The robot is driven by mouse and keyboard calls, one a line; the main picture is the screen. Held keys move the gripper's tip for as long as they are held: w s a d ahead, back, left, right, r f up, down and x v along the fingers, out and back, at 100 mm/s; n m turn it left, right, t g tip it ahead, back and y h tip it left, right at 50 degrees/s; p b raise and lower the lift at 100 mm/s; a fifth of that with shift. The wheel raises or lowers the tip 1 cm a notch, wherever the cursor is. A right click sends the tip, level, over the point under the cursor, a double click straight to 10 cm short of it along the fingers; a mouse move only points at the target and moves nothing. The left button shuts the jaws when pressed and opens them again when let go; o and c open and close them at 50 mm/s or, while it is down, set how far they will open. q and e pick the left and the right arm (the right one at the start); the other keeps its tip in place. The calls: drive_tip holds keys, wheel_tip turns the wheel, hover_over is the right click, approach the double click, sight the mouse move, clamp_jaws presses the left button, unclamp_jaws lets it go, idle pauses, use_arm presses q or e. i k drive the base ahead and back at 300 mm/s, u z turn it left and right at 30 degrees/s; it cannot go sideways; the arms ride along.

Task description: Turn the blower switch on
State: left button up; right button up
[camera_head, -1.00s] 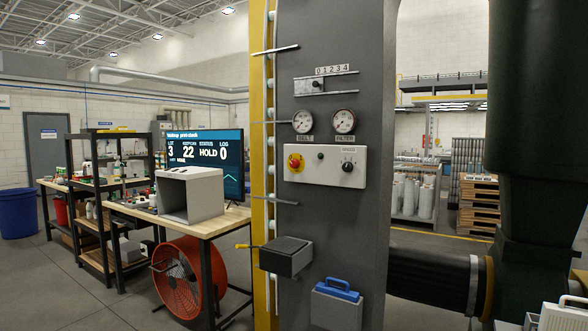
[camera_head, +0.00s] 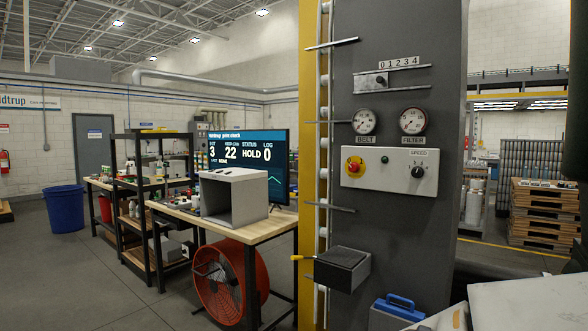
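A white control panel (camera_head: 396,174) is mounted on the grey column. A red drum fan (camera_head: 231,284) stands on the floor under the wooden workbench. I cannot tell which control is the blower switch. Neither gripper's fingers show.
A black box (camera_head: 343,268) with a yellow-tipped lever juts from the column's lower left. A blue-handled grey case (camera_head: 394,311) is below the panel. A pale surface (camera_head: 530,302) fills the lower right. Open floor lies left.

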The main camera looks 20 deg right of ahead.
sight(354, 167)
drive_tip(key=u, duration=0.25)
drive_tip(key=i, duration=0.7)
drive_tip(key=z, duration=0.45)
drive_tip(key=i, duration=0.8)
drive_tip(key=z, duration=0.65)
